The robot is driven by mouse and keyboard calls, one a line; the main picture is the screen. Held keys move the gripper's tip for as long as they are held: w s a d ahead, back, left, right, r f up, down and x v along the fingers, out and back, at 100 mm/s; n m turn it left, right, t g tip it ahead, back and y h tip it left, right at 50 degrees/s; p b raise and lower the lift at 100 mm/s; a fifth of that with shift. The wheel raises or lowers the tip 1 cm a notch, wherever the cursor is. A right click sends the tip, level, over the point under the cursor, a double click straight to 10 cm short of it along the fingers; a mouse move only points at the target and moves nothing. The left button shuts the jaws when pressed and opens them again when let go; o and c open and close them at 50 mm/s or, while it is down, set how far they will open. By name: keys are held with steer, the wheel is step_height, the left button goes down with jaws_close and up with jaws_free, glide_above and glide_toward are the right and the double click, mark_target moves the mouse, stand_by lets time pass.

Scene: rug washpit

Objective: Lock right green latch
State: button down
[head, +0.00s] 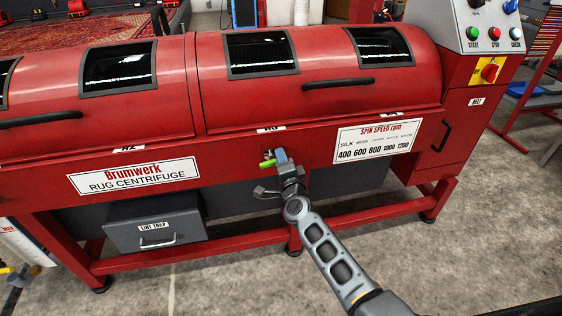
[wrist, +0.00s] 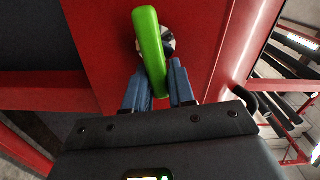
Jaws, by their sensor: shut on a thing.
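The green latch (wrist: 150,52) is a bright green handle on a round metal pivot on the red front of the rug centrifuge. In the head view a small part of the latch (head: 267,163) shows just left of my fingertips, pointing left. My gripper (head: 280,156) is at the front panel, below the right lid. In the wrist view my gripper's blue fingers (wrist: 160,84) are on either side of the lower end of the latch, shut on it. The far side of the latch and part of the pivot are hidden.
The red rug centrifuge (head: 240,148) fills the view ahead. A grey lint trap box (head: 155,222) sits under it at left. The control panel (head: 487,27) is at upper right. A black handle (head: 441,136) sticks out at right. Concrete floor in front is clear.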

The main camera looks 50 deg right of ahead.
steer(key=shift+f+m+b, duration=0.35)
steer(key=shift+m, duration=0.75)
steer(key=c, duration=1)
jaws_free()
steer(key=shift+c, duration=0.2)
steer(key=p+v, duration=0.2)
steer(key=v, duration=0.5)
steer(key=shift+s+a, duration=0.25)
steer(key=shift+s, duration=0.1)
